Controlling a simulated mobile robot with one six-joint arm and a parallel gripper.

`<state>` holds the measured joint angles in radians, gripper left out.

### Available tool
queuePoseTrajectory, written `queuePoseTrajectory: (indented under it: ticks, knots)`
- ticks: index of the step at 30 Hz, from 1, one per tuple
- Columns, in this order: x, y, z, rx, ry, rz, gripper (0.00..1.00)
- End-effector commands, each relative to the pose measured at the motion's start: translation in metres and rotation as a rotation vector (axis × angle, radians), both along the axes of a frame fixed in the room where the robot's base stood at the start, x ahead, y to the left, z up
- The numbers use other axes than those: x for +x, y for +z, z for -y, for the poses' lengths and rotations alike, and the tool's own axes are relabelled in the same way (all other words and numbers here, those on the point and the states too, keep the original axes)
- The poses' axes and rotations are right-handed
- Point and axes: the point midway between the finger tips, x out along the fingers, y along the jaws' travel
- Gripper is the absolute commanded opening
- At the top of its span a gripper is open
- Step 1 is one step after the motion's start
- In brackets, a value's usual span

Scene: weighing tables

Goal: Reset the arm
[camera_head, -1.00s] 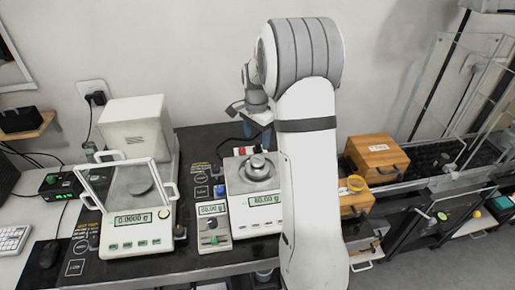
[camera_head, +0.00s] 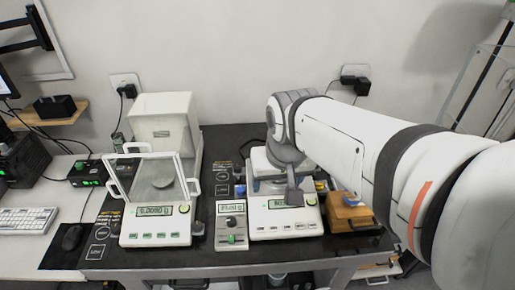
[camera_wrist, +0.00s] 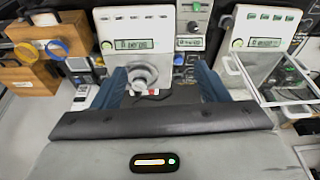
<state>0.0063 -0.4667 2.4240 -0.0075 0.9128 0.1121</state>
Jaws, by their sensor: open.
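My arm (camera_head: 340,135) reaches in from the right in the head view, and its end is bent down over the right-hand balance (camera_head: 268,230). In the wrist view my gripper (camera_wrist: 160,86) shows two blue fingers set wide apart, open, with nothing held between them. A round grey metal weight (camera_wrist: 142,74) is on the right-hand balance and appears between the fingers there, apart from both. In the head view my wrist hides the pan and the weight, and the fingers are mostly hidden.
The left balance (camera_head: 155,240) has its glass door frame raised and reads about zero. A small control box (camera_head: 231,236) stands between the balances. A wooden box (camera_head: 350,215) is right of my wrist. A keyboard (camera_head: 28,220) and mouse (camera_head: 72,237) lie at left.

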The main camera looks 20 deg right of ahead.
Motion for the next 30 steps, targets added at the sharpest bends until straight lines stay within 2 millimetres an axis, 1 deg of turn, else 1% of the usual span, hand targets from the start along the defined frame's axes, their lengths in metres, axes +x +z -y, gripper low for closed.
queuePoseTrajectory:
  ticks: [1,3,7,30]
  knots:
    - [-0.011,-0.002,-0.002,-0.009,0.038,0.013,0.67]
    - [-0.021,-0.004,-0.003,-0.019,0.081,0.023,0.67]
    - [-0.029,-0.007,-0.003,-0.029,0.117,0.030,0.67]
    - [-0.029,-0.007,-0.003,-0.029,0.118,0.030,0.67]
